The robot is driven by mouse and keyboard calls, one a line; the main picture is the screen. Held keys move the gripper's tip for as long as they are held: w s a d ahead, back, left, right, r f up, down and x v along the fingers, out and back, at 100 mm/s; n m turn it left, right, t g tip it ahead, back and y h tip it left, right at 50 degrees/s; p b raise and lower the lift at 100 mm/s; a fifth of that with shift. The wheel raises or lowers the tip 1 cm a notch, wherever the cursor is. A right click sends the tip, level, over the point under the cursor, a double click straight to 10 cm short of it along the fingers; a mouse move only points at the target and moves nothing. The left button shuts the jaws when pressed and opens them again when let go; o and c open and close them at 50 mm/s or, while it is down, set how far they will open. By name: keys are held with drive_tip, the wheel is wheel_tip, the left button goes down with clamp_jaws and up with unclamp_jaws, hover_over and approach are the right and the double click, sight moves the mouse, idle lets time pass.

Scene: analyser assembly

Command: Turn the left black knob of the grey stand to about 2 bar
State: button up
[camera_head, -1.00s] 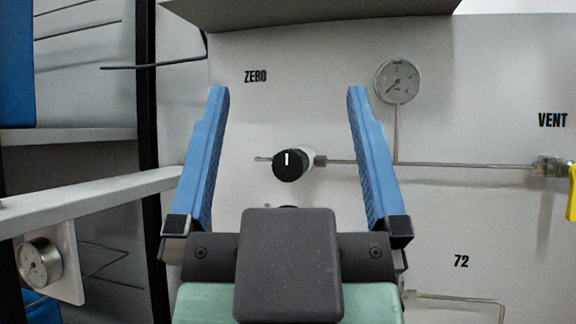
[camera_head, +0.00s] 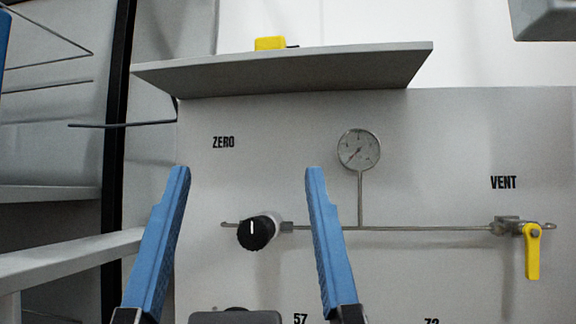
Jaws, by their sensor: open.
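The left black knob (camera_head: 257,232) sits on a thin pipe on the grey panel of the stand (camera_head: 430,150), below the label ZERO. Its white mark points straight up. A round gauge (camera_head: 359,149) stands above the pipe to the right of the knob; its needle points to the lower left. My gripper (camera_head: 247,172) is open, its two blue fingers apart and pointing up toward the panel. In the picture the knob shows between the fingers, nearer the right one. The fingers do not visibly touch it.
A yellow-handled valve (camera_head: 532,250) is at the right end of the pipe, near the label VENT. A grey shelf (camera_head: 290,72) juts out above, with a yellow object (camera_head: 270,43) on it. Grey beams (camera_head: 70,257) and a black post (camera_head: 117,130) stand at the left.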

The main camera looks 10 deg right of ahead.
drive_tip(key=c, duration=0.3)
drive_tip(key=n+g+h+p, duration=0.5)
drive_tip(key=n+g+p, duration=0.5)
drive_tip(key=n+p, duration=1.55)
approach(251, 238)
drive_tip(key=w+d+n, duration=0.1)
drive_tip(key=w, duration=0.2)
drive_tip(key=w+d+n+b, duration=0.1)
drive_tip(key=w+n, duration=0.1)
drive_tip(key=w, duration=0.2)
drive_tip(key=w+d+n+b, duration=0.1)
drive_tip(key=w+n, duration=0.1)
drive_tip(key=w, duration=0.2)
drive_tip(key=shift+w+d+r, duration=0.1)
drive_tip(key=shift+w+d, duration=0.1)
drive_tip(key=shift+w, duration=0.05)
